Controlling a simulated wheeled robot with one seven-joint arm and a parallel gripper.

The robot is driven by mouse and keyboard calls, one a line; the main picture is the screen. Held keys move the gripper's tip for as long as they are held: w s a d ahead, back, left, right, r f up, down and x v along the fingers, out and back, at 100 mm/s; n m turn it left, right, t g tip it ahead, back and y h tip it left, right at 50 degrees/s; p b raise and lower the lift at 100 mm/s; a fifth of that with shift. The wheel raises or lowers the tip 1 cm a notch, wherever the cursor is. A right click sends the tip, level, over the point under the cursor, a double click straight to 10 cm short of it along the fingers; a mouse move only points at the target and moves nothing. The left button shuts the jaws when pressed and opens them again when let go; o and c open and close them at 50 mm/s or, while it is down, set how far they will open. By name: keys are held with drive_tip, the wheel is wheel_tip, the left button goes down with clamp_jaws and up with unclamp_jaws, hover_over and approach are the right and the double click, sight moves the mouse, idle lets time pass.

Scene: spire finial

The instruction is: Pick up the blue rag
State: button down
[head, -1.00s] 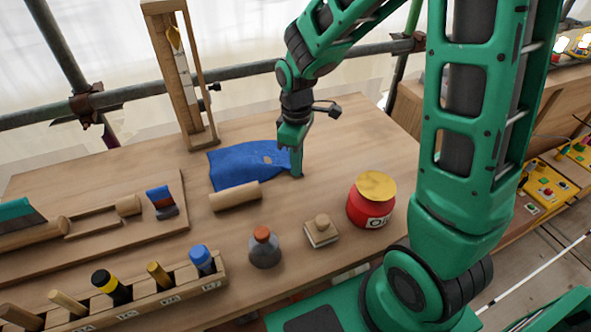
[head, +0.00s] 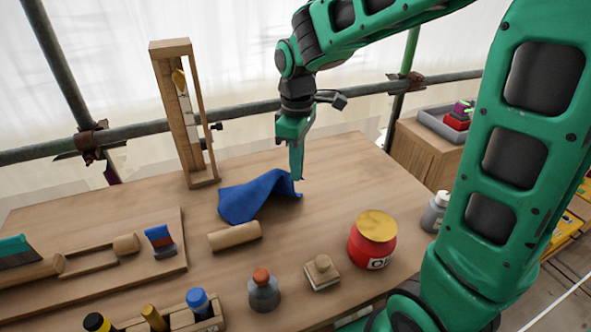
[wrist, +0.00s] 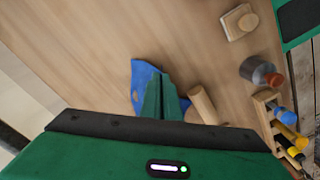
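The blue rag (head: 255,197) is on the wooden workbench at the back middle. Its right end is pinched up off the bench at my gripper (head: 297,176), while its left part hangs down to the bench top. In the wrist view the rag (wrist: 143,75) shows beside and behind the green fingers of my gripper (wrist: 168,80). The fingers look closed together on the rag's edge. The fingers hide part of the cloth.
A wooden cylinder (head: 235,236) lies just in front of the rag. A tall wooden frame (head: 185,115) stands behind it. A red pot (head: 373,240), a small wooden-knobbed block (head: 322,272) and a flask (head: 264,292) stand nearer. The bench right of the rag is clear.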

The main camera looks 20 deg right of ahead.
wheel_tip(320, 180, up, 18)
idle(0.6)
